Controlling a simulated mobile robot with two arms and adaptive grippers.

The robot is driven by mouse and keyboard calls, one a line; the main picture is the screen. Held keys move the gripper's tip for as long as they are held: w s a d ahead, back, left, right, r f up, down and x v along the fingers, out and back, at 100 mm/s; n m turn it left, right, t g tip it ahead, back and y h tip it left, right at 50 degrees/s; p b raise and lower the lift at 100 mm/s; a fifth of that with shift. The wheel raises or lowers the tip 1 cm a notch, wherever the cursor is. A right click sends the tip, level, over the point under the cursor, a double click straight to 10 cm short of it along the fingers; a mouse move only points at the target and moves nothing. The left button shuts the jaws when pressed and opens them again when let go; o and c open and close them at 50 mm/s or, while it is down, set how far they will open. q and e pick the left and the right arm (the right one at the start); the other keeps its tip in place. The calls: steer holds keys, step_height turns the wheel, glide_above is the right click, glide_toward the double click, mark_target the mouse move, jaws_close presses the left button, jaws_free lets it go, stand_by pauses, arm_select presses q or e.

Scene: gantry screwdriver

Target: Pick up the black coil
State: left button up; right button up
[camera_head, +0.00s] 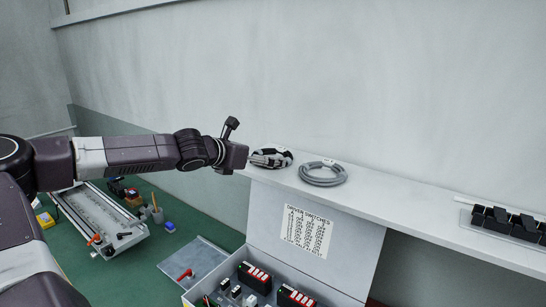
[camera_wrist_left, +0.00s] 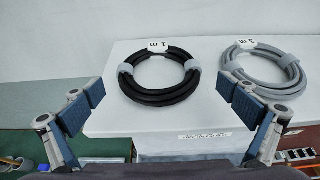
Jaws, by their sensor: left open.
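The black coil (camera_wrist_left: 158,98) lies flat on the white shelf, with grey wraps and a white tag marked 1 m, in the left wrist view. In the head view the black coil (camera_head: 283,152) is at the shelf's left end, partly hidden behind my left gripper (camera_head: 262,160). In the left wrist view my left gripper (camera_wrist_left: 168,118) is open and empty, its fingers spread to either side, with the black coil ahead between them and not gripped. My right gripper is not in view.
A grey coil (camera_head: 323,174) with a 3 m tag lies right of the black one on the white shelf (camera_head: 400,200). Black blocks (camera_head: 508,224) sit at the shelf's right. An open case with a switch label (camera_head: 306,231) stands below. A metal rail unit (camera_head: 97,222) is at left.

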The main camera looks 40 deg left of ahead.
mark_target(279, 151)
arm_select(q)
steer(key=shift+w+f, duration=0.2)
steer(key=shift+w, duration=0.2)
steer(key=shift+w+a+f, duration=0.25)
steer(key=shift+w+f, duration=0.25)
steer(key=shift+w, duration=0.6)
steer(key=c, duration=1.2)
